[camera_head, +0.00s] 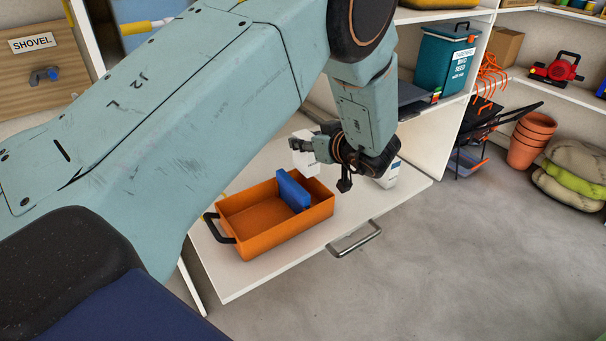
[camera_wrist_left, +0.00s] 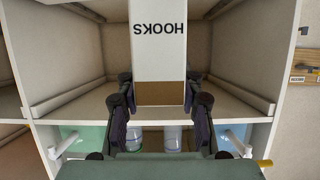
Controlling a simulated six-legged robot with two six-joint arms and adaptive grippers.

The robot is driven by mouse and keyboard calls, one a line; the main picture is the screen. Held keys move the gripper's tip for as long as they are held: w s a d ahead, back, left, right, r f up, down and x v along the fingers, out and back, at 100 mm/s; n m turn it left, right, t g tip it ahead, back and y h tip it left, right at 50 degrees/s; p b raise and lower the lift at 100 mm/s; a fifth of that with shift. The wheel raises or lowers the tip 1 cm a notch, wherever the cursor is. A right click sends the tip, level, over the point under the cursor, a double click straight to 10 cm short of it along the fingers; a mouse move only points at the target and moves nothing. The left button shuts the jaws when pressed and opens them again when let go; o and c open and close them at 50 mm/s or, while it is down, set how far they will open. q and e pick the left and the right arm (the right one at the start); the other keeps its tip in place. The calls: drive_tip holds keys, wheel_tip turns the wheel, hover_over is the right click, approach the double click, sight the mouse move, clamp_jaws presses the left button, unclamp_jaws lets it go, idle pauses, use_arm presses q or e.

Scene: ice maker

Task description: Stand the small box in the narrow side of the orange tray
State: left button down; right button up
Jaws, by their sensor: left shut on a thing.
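The small box (camera_head: 304,158) is white and is partly hidden behind my left gripper in the head view. In the left wrist view the box (camera_wrist_left: 158,60) shows a white face with "HOOKS" upside down and a brown end. My left gripper (camera_head: 312,148) is shut on it, with a finger on each side. The orange tray (camera_head: 282,237) sits on the white pull-out shelf, below and left of the gripper. A blue divider (camera_head: 292,190) stands in the tray, with the wide side on the left and the narrow side on the right. My right gripper is not in view.
A white container (camera_head: 391,174) stands on the shelf just right of my gripper. The pull-out shelf (camera_head: 350,213) has a metal handle (camera_head: 354,239) at its front. A teal bin (camera_head: 445,62) stands on the shelving behind. The grey floor at front right is clear.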

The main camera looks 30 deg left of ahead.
sight(307, 163)
use_arm(q)
drive_tip(key=shift+w+d+f, duration=0.1)
drive_tip(key=shift+w+f, duration=0.05)
drive_tip(key=shift+f, duration=0.3)
drive_tip(key=shift+w+d+f, duration=0.1)
drive_tip(key=shift+f, duration=0.3)
drive_tip(key=f+b, duration=0.1)
drive_tip(key=f, duration=0.2)
drive_tip(key=shift+s+a+f+b, duration=0.15)
drive_tip(key=shift+s+f+b, duration=0.1)
drive_tip(key=shift+b, duration=0.1)
drive_tip(key=shift+w, duration=0.2)
drive_tip(key=shift+s, duration=0.25)
drive_tip(key=shift+w+f, duration=0.15)
drive_tip(key=shift+f, duration=0.45)
drive_tip(key=c, duration=1.2)
unclamp_jaws()
drive_tip(key=shift+r, duration=0.1)
drive_tip(key=o, duration=0.4)
drive_tip(key=shift+c, duration=0.2)
